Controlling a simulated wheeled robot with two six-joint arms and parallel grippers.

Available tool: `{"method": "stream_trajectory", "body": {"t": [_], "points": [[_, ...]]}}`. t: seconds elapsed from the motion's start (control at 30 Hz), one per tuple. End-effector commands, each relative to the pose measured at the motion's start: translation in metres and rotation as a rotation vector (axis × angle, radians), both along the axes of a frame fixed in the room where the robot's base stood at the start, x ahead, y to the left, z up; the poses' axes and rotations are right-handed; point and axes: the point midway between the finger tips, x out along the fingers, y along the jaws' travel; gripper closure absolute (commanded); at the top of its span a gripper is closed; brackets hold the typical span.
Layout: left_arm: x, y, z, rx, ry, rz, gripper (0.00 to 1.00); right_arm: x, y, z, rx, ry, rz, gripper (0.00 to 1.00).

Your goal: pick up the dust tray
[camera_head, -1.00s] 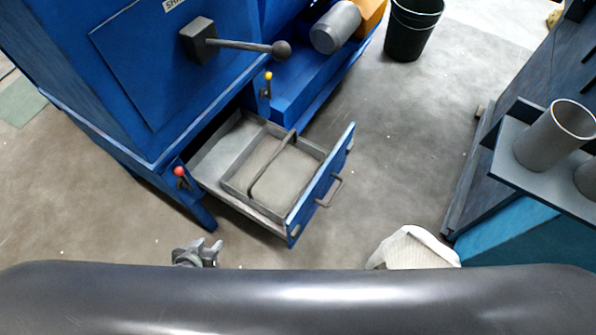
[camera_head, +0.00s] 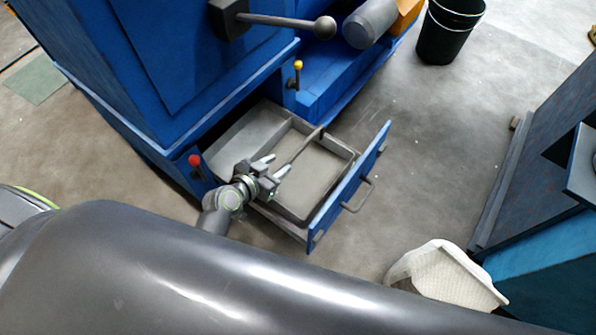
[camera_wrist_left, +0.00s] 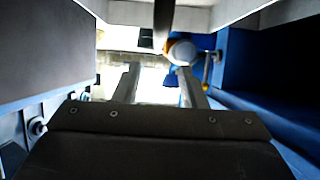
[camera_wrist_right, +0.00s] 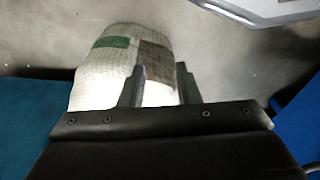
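The dust tray (camera_head: 320,178) is a grey box filled with grey dust, sitting in the pulled-out blue-fronted drawer (camera_head: 352,192). A thin dark bar handle (camera_head: 305,148) spans it. My left gripper (camera_head: 277,165) is over the tray's left part, at the near end of the handle, its fingers apart. In the left wrist view the dark bar (camera_wrist_left: 163,22) shows ahead of the open fingers (camera_wrist_left: 158,70), roughly between them; I cannot tell whether they touch it. My right gripper (camera_wrist_right: 158,72) is open and empty, in front of a white sack (camera_wrist_right: 100,75).
The blue machine (camera_head: 150,60) stands behind the drawer, with a ball-ended lever (camera_head: 280,22) above and a red knob (camera_head: 194,160) beside it. A black bucket (camera_head: 447,35) stands at the back.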

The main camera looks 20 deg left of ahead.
Motion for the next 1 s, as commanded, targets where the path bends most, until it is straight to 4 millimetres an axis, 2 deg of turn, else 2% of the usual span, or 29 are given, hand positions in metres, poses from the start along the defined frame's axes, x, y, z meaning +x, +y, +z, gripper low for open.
{"method": "stream_trajectory", "body": {"t": [0.1,0.37,0.63,0.8,1.0], "points": [[0.017,-0.006,-0.009,0.0,-0.001,0.0,0.62,0.001,0.001,0.001,0.004,-0.009,-0.001,0.7],[0.032,-0.013,-0.017,-0.001,-0.001,0.0,0.62,0.004,0.001,0.003,0.007,-0.021,-0.001,0.7],[0.062,-0.026,-0.034,0.0,0.0,0.0,0.62,0.007,0.004,0.005,0.021,-0.043,-0.001,0.7],[0.07,-0.029,-0.037,0.001,0.001,0.001,0.62,0.011,0.003,0.011,0.02,-0.062,0.001,0.7],[0.069,-0.028,-0.037,0.001,0.001,0.001,0.63,0.008,0.002,0.011,0.016,-0.058,0.002,0.7]]}}
